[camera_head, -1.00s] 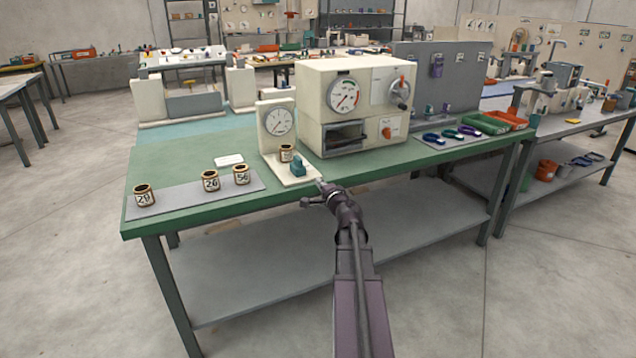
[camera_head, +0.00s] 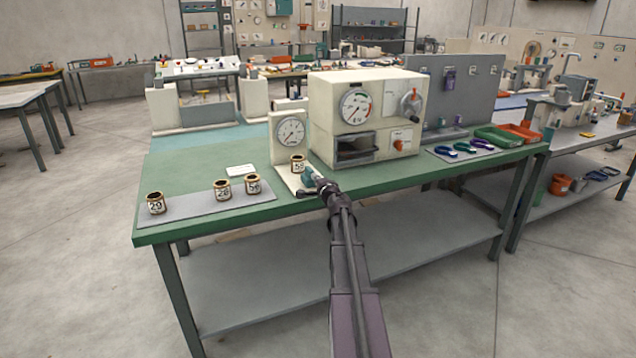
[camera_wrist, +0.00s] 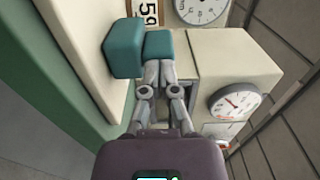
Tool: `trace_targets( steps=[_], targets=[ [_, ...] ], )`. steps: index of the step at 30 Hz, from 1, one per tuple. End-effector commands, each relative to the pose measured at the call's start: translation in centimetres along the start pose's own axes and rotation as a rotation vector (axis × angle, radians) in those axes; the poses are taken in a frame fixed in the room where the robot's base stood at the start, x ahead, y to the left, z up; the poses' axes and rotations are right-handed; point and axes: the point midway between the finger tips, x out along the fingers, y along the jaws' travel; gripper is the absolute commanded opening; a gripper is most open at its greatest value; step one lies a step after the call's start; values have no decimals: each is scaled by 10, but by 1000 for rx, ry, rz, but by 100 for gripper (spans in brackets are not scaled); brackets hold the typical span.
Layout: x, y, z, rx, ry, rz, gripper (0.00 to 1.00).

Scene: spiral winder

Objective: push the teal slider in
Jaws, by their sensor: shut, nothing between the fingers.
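The teal slider (camera_head: 309,178) sits on a pale base plate beside a numbered can (camera_head: 298,163), below a small round gauge. In the wrist view the slider shows as a teal block (camera_wrist: 123,48) with a second teal part (camera_wrist: 158,43) next to it. My gripper (camera_head: 319,184) is shut and empty, at the slider's near side. In the wrist view its fingertips (camera_wrist: 159,70) are together at the lower edge of the second teal part. They look touching or nearly so. My gripper partly hides the slider in the head view.
A cream machine (camera_head: 366,115) with a gauge and crank stands just right of the slider. Several numbered cans stand on a grey mat (camera_head: 180,211) at left. Blue and purple tools (camera_head: 462,148) and green and orange trays lie at right. The green bench's front edge is under my arm.

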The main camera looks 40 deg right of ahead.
Motion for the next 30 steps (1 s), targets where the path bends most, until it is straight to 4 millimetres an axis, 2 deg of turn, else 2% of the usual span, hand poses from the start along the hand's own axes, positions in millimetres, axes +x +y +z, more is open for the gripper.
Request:
trace_targets(
  steps=[14, 17, 24, 30],
  targets=[
    [5, 0, 0, 0, -1, 0, 0],
    [16, 0, 0, 0, -2, 0, 0],
    [58, 0, -1, 0, -1, 0, 0],
    [70, 0, 0, 0, 0, 0, 0]
  ],
)
